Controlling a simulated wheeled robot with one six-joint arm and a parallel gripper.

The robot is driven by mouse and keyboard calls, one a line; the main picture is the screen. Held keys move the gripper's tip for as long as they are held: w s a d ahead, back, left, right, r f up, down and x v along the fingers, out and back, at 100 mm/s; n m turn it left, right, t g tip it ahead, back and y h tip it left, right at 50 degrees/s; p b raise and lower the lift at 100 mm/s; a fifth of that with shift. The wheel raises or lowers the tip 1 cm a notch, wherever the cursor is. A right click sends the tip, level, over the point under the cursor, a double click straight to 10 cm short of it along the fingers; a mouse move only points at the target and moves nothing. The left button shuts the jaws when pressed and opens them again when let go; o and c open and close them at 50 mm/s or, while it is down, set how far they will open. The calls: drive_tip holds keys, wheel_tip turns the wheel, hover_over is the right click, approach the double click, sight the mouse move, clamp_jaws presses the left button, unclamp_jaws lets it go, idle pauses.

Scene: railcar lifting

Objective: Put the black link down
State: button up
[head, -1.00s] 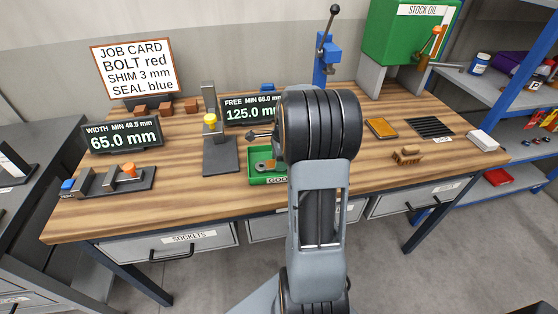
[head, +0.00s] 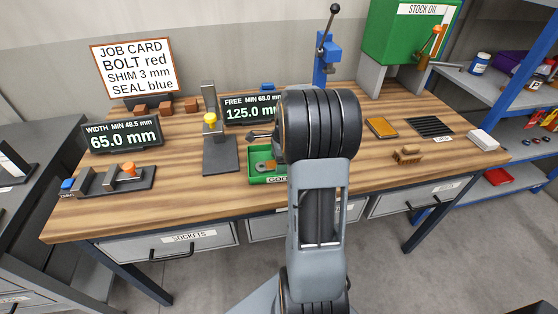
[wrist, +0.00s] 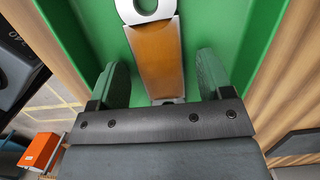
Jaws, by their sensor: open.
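A link (wrist: 155,58) lies in the green tray (wrist: 95,25). In the wrist view it has a grey eye at its far end and a brownish-orange middle, and I see no clear black on it. My gripper (wrist: 162,66) is open, with one finger on each side of the link and a gap to both. In the head view the link (head: 265,167) shows small and dark in the tray (head: 268,180), which is marked GOOD. My arm hides the tray's right part and the gripper there.
A gauge stand with a yellow knob (head: 210,120) is left of the tray. A width gauge (head: 115,180) with an orange knob stands further left. A brown brush-like block (head: 407,154) lies to the right. The front of the wooden bench (head: 200,205) is clear.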

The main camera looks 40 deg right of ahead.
wheel_tip(320, 180, up, 12)
drive_tip(key=d, duration=0.1)
drive_tip(key=s+a+f+n+t, duration=0.1)
drive_tip(key=s+a+n, duration=0.5)
drive_tip(key=a+n, duration=0.5)
drive_tip(key=s+a+f+n+t+h, duration=0.1)
drive_tip(key=s+a+n, duration=0.5)
drive_tip(key=a+n, duration=0.5)
drive_tip(key=shift+s+f+n+t+h, duration=0.2)
drive_tip(key=shift+n+t+h, duration=0.15)
drive_tip(key=shift+n, duration=0.35)
